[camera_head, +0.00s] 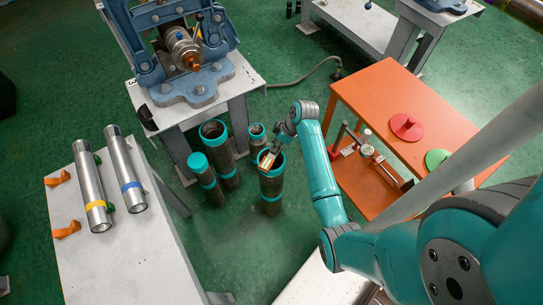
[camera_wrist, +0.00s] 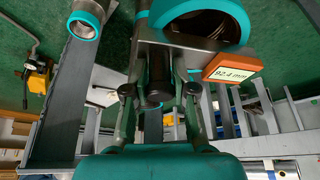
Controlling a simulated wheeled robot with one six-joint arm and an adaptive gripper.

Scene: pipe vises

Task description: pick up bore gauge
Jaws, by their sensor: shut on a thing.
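The bore gauge (camera_wrist: 232,68) has an orange display block reading "92.4 mm" and a grey bar in the wrist view. In the head view its orange part (camera_head: 267,160) shows at the mouth of a dark standing pipe with a teal rim (camera_head: 271,183). My gripper (camera_head: 283,137) is just above it and to the right. In the wrist view my gripper (camera_wrist: 160,92) is shut on the black middle part of the gauge. The round teal pipe mouth (camera_wrist: 243,25) shows behind the gauge. I cannot tell whether the gauge touches the pipe.
Several dark, teal-ended pipes (camera_head: 207,178) stand nearby on the green floor. A blue pipe vise (camera_head: 180,50) is on a grey bench behind. An orange table (camera_head: 400,100) with a red disc (camera_head: 406,127) stands right. Two steel pipes (camera_head: 125,170) lie on the left table.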

